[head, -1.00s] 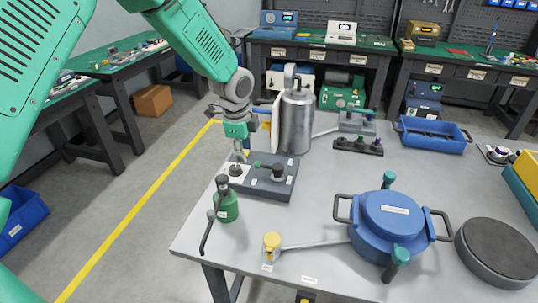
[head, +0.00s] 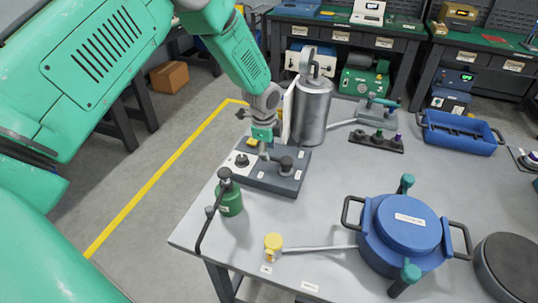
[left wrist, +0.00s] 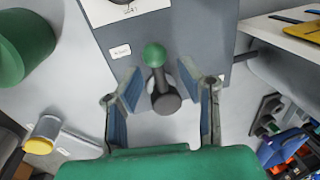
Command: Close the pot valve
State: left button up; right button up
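A dark grey valve block (head: 268,182) lies on the table's left part. On it are a black valve knob (head: 286,165) and, to its left, another dark knob (head: 242,160) on a white plate. In the left wrist view, a lever with a green ball end (left wrist: 155,55) joins a dark round valve body (left wrist: 166,101). My left gripper (head: 265,153) is low over the block, left of the black knob. In the left wrist view my left gripper (left wrist: 160,82) is open, with one finger on each side of the lever. Contact cannot be told. My right gripper is not in view.
A green bottle (head: 230,197) with a black hose stands in front of the block. A metal canister (head: 313,112) and upright white panel (head: 288,112) are close behind. A blue pot (head: 400,240) and yellow-capped fitting (head: 273,243) are at the front. The table middle is clear.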

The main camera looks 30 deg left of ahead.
aim_at(275, 159)
pick_arm(q)
jog(key=shift+w+d+f, duration=0.15)
jog(key=shift+d+f, duration=0.45)
jog(key=shift+f, duration=0.25)
jog(key=shift+d+f, duration=0.15)
jog(key=shift+d, duration=0.5)
jog(key=shift+a+f, duration=0.1)
jog(key=shift+a, duration=0.25)
jog(key=shift+c, duration=0.4)
jog(key=shift+a+f, duration=0.1)
jog(key=shift+a, duration=0.25)
jog(key=c, duration=0.7)
jog(key=shift+a, duration=0.3)
grip_shut()
jog(key=shift+d, duration=0.1)
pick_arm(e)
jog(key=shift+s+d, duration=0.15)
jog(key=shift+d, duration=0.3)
